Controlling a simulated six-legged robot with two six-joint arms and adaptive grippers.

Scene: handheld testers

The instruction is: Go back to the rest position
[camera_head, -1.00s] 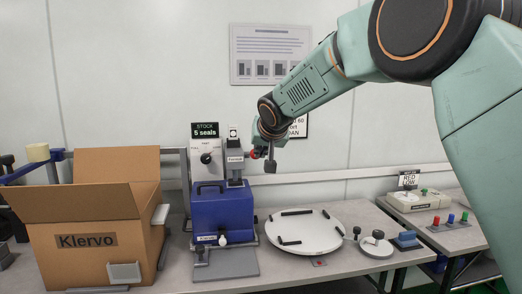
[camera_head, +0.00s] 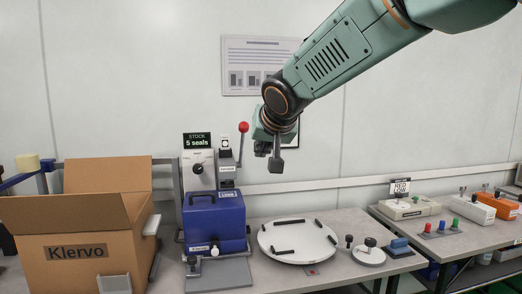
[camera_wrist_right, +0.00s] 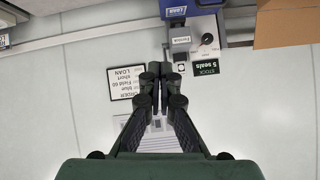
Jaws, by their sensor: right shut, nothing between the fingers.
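My right gripper (camera_head: 276,164) hangs in the air at the end of the green right arm, in front of the wall and above the round white turntable. In the right wrist view its fingers (camera_wrist_right: 155,85) are together with nothing between them. The blue press machine (camera_head: 214,218) stands to its lower left, with its red-knobbed lever (camera_head: 243,127) pointing up. The gripper shows apart from the lever. My left gripper is not in view.
An open cardboard box (camera_head: 75,255) marked Klervo stands at the left. The white turntable (camera_head: 298,241) lies on the bench, with a small round dish (camera_head: 368,256) and a blue block (camera_head: 400,246) beside it. Testers (camera_head: 409,207) stand at the right. The air around the gripper is clear.

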